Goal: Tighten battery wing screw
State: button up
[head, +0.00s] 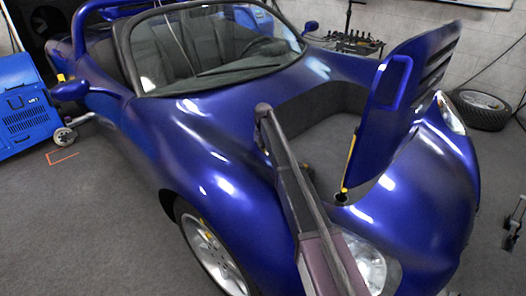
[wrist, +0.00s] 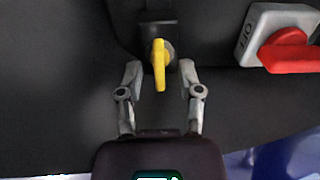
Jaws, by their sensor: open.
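The yellow wing screw (wrist: 159,64) sits on a dark fitting on the black wall in the wrist view, its wing close to upright. My gripper (wrist: 160,76) is open, with one finger on each side of the wing screw. I see a gap between the wing and each fingertip, and the gripper holds nothing. In the head view, my arm reaches over the blue car's fender into the open front compartment (head: 325,115). The wing screw and my fingertips are hidden there.
A red switch (wrist: 290,52) on a grey block marked OFF is at the right in the wrist view. In the head view, the raised blue hood panel (head: 385,120) stands right of my arm. The car's windshield (head: 210,45) is behind the compartment.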

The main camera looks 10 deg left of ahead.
grip_shut()
